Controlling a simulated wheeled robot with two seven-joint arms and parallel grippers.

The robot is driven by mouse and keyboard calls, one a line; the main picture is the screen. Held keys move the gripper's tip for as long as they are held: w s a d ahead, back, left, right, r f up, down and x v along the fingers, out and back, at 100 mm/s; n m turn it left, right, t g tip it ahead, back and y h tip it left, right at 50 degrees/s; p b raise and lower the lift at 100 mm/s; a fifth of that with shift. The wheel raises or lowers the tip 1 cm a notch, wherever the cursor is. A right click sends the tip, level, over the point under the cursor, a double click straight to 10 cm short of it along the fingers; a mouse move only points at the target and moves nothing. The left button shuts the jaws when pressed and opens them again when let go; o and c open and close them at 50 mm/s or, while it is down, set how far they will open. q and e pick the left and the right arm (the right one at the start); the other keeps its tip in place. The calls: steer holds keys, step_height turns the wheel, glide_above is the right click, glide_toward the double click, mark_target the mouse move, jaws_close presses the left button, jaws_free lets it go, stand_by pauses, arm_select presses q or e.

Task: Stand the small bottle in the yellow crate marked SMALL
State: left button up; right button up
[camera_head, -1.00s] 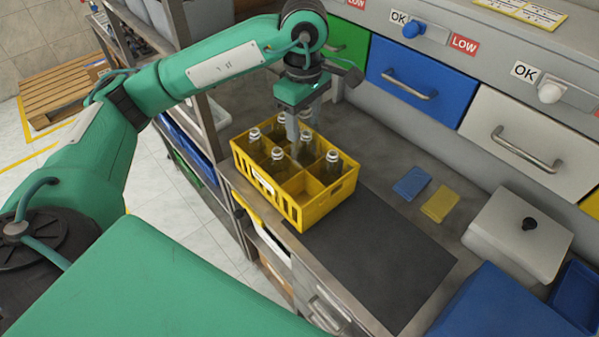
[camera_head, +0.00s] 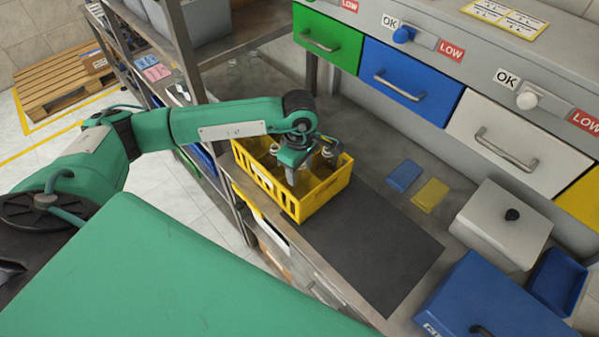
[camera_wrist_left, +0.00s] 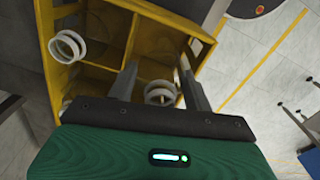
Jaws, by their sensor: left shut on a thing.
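The yellow crate (camera_head: 318,204) stands on the bench, with a pale label on its near side too small to read. My left gripper (camera_head: 296,164) is low over the crate, pointing down. It is shut on a small clear bottle, whose white neck ring (camera_wrist_left: 160,93) shows between the fingers in the left wrist view. The bottle's lower part is hidden, so I cannot tell whether it touches the crate floor. Another bottle (camera_head: 328,155) stands in the crate to the right of the gripper. A further bottle neck (camera_wrist_left: 67,45) shows in the wrist view. My right gripper is out of view.
A dark mat (camera_head: 370,245) lies right of the crate, clear. Blue (camera_head: 404,175) and yellow (camera_head: 431,195) pads lie beyond it. A white lidded box (camera_head: 500,225) and a blue box (camera_head: 485,300) stand at the right. Drawers line the back.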

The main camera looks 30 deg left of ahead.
arm_select(q)
step_height(320, 180, down, 2)
steer(key=shift+f+p, duration=0.25)
steer(key=shift+p, duration=0.2)
steer(key=shift+f, duration=0.3)
steer(key=shift+f+b, duration=0.25)
steer(key=shift+b, duration=0.1)
steer(key=o, duration=0.9)
steer(key=shift+r, duration=0.1)
